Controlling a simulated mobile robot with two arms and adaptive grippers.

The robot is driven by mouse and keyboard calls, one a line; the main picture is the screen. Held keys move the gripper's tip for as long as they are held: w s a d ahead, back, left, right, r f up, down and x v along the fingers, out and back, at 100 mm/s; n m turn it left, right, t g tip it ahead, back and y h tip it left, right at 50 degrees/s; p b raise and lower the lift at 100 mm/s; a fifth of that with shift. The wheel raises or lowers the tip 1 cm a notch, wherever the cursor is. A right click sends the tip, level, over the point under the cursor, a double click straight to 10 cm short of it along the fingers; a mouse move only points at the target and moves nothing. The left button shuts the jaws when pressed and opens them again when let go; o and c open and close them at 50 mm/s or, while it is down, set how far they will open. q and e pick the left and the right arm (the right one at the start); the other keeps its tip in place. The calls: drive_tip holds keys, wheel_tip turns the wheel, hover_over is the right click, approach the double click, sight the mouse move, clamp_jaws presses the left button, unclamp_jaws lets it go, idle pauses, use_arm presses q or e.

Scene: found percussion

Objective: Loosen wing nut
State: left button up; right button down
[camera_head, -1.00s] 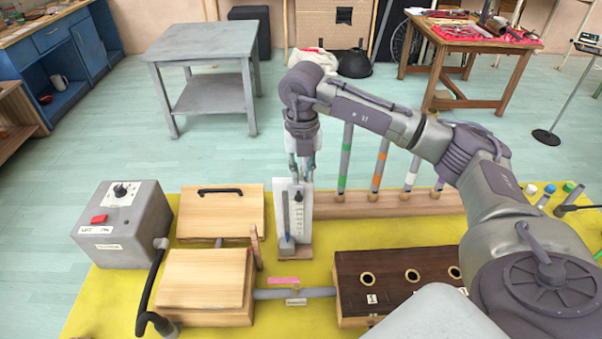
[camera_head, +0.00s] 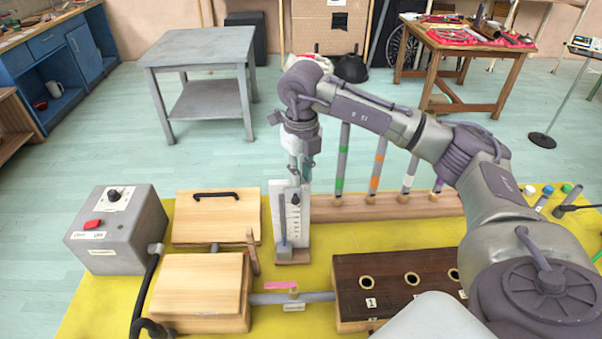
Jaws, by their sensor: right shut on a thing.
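My right gripper (camera_head: 299,174) points down at the top of an upright white scale board (camera_head: 304,212) with dark marks, on a small wooden foot. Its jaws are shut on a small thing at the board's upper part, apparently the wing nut. The fingers hide the nut, so its shape and turn cannot be seen. A thin blue-grey upright piece (camera_head: 283,234) stands at the board's left side, below the fingers. My left gripper is not in view.
Left of the board are two wooden boxes (camera_head: 216,218) (camera_head: 201,285) and a grey control box (camera_head: 117,230) with a red button. A dark box with round holes (camera_head: 390,305) is at front right. Striped upright tubes (camera_head: 375,165) stand close behind on the right. Some yellow mat (camera_head: 350,237) is bare.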

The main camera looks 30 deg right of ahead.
drive_tip(key=shift+w+d+n+b, duration=0.15)
drive_tip(key=shift+n+b, duration=0.25)
drive_tip(key=shift+n, duration=0.8)
drive_tip(key=shift+d+r+n, duration=0.1)
drive_tip(key=shift+n, duration=0.7)
drive_tip(key=shift+d+n+b, duration=0.1)
drive_tip(key=shift+n+b, duration=0.25)
drive_tip(key=shift+n, duration=0.45)
drive_tip(key=shift+d+n, duration=0.1)
drive_tip(key=shift+n, duration=1.1)
drive_tip(key=shift+w+n, duration=0.1)
drive_tip(key=shift+n, duration=0.2)
drive_tip(key=c, duration=1)
unclamp_jaws()
